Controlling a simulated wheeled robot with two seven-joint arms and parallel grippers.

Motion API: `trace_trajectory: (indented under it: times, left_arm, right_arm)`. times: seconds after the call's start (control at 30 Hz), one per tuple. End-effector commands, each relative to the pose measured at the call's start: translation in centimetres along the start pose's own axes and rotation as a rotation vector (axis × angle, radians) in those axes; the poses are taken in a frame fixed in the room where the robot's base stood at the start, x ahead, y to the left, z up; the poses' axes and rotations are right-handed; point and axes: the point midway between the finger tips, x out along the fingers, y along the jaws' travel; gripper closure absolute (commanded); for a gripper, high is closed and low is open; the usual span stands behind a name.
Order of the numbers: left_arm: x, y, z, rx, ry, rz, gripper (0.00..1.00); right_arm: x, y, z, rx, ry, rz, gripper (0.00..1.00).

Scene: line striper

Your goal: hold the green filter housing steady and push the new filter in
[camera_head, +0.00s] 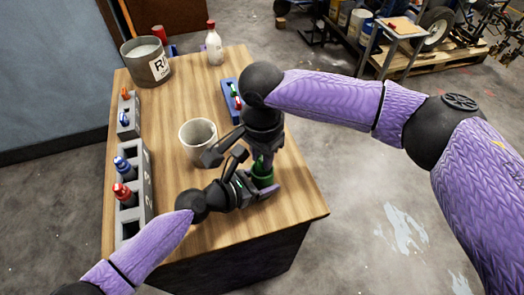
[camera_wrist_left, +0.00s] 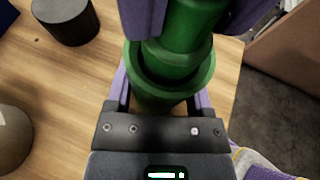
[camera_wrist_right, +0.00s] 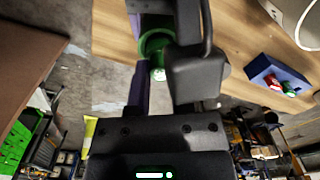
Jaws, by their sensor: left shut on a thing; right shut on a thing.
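The green filter housing (camera_head: 263,181) stands near the right front edge of the table. My left gripper (camera_head: 258,187) is shut around it from the left; its purple fingers flank the housing (camera_wrist_left: 170,92) in the left wrist view. My right gripper (camera_head: 260,158) comes down from above and is shut on a green cylinder, the new filter (camera_wrist_left: 193,30). In the left wrist view the filter is upright, with its lower end inside the housing's rim. How deep it sits is hidden. A green ring (camera_wrist_right: 155,42) shows between my right fingers in the right wrist view.
A pale cup (camera_head: 197,142) stands close left of my grippers. Grey racks (camera_head: 132,222) with red, blue and orange-topped pieces line the left edge. A blue holder (camera_head: 229,88), a labelled bin (camera_head: 147,68) and a white bottle (camera_head: 214,48) stand further back.

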Motion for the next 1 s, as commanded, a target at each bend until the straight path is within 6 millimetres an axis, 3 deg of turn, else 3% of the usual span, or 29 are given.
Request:
trace_trajectory:
  times: [0.63, 0.67, 0.83, 1.0]
  left_arm:
    - [0.0, 0.0, 0.0, 0.0, -0.001, 0.0, 1.0]
    - [0.0, 0.0, 0.0, 0.0, -0.001, 0.0, 1.0]
    - [0.0, 0.0, 0.0, 0.0, -0.001, 0.0, 1.0]
    - [0.0, 0.0, 0.0, 0.0, -0.001, 0.0, 1.0]
  right_arm:
    - [1.6, 0.0, 0.0, -0.001, 0.0, -0.001, 1.0]
    - [1.6, 0.0, 0.0, -0.001, 0.0, -0.001, 0.69]
    - [1.6, 0.0, 0.0, -0.001, 0.0, -0.001, 0.33]
    - [1.6, 0.0, 0.0, -0.001, 0.0, -0.001, 0.32]
